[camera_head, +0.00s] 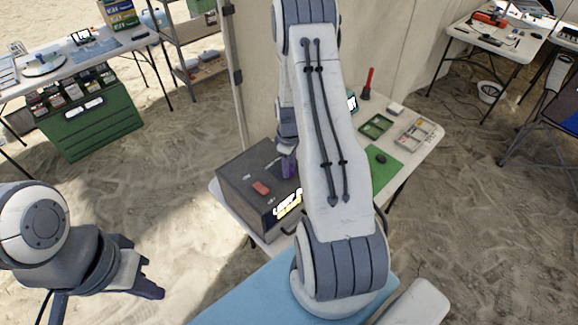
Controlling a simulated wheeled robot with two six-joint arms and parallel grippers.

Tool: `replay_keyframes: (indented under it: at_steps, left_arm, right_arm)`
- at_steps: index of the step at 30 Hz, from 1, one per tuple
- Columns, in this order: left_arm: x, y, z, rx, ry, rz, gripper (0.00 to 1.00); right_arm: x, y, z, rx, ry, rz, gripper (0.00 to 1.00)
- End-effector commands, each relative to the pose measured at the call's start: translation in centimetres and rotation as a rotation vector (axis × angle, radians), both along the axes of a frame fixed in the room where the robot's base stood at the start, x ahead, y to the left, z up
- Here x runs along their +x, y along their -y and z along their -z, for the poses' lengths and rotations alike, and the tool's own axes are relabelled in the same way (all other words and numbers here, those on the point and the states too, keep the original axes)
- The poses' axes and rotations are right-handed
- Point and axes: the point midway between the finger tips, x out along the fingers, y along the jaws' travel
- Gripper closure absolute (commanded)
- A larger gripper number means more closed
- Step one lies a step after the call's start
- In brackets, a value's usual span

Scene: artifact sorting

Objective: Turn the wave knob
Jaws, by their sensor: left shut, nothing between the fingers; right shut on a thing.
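A dark grey box (245,165) with a red piece (261,188) on top and a lit white and yellow display on its front stands at the left end of the white table. I cannot pick out the wave knob. My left gripper (150,289) is shut and empty at the lower left, over the sand, well apart from the box.
The white table (418,153) also holds a green mat (384,172), a green tray (376,126), a compartment tray (414,134) and a red-handled tool (368,84). A tent wall and pole stand behind. Side tables and a green crate (92,124) are further off.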

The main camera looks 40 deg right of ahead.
Motion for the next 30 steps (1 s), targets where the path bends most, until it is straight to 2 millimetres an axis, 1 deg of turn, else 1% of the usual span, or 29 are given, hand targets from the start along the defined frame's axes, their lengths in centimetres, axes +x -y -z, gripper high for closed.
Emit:
replay_keyframes:
  at_steps: [8, 30]
  left_arm:
    - [0.0, 0.0, 0.9, 0.0, 0.0, -0.001, 1.0]
    - [0.0, 0.0, 3.0, 0.0, 0.0, -0.005, 1.0]
  right_arm:
    - [0.0, 0.0, 0.1, 0.0, 0.0, 0.175, 1.0]
    - [0.1, -0.1, 0.0, -0.001, 0.003, 0.864, 1.0]
